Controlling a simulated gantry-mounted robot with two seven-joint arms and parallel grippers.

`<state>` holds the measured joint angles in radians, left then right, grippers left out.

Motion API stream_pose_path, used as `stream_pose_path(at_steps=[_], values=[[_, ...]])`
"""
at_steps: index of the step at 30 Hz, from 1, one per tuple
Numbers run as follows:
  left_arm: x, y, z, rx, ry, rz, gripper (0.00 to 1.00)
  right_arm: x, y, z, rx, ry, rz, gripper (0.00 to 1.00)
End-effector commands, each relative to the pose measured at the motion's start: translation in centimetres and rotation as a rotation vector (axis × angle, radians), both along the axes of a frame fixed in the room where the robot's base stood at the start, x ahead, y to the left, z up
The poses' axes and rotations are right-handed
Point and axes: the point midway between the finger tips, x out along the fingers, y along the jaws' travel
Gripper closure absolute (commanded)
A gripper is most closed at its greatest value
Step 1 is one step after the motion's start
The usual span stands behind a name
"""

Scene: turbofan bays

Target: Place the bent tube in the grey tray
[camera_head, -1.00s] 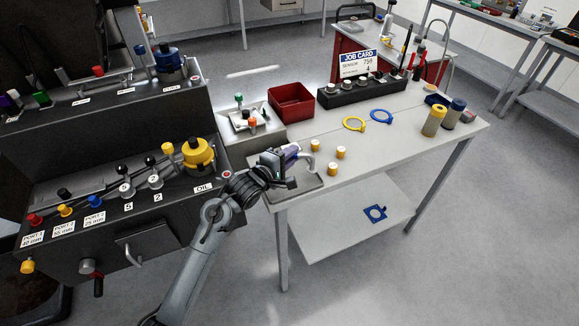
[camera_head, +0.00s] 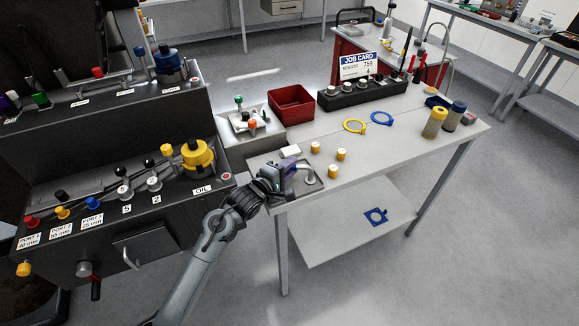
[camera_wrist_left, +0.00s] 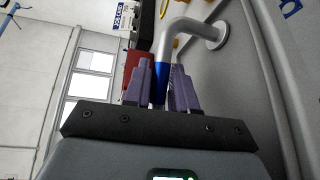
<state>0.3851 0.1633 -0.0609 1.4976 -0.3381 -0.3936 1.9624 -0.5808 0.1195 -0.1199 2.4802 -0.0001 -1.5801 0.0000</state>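The bent tube (camera_head: 309,176) is silver with a flanged end and a blue band. My left gripper (camera_head: 289,169) has purple fingers and is shut on the tube. In the left wrist view, the fingers (camera_wrist_left: 162,88) stand either side of the tube (camera_wrist_left: 187,27) at its blue band, and its flange points away to the right. The grey tray (camera_head: 316,188) lies at the near left corner of the table. The gripper and tube are over or in it; I cannot tell whether the tube touches its floor. The gripper hides part of the tray. My right gripper is not in view.
Several yellow-and-white cylinders (camera_head: 341,154) stand just right of the tray. A white block (camera_head: 291,151) lies behind the gripper. A red bin (camera_head: 292,103) and a black rack (camera_head: 363,94) stand farther back. The black console (camera_head: 120,230) is at left. The table's right front is clear.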

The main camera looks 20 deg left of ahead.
Motion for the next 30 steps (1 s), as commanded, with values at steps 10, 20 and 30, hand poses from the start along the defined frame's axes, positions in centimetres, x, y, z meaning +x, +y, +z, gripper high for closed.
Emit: stream_pose_path(at_steps=[10,20,30], values=[[0.0,0.0,0.0,0.001,0.0,0.0,0.54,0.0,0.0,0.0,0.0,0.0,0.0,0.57],[-1.9,0.5,0.7,0.0,0.001,0.0,0.54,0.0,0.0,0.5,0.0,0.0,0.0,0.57],[-7.7,2.3,1.6,0.0,0.001,0.001,0.54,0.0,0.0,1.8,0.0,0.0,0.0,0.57]])
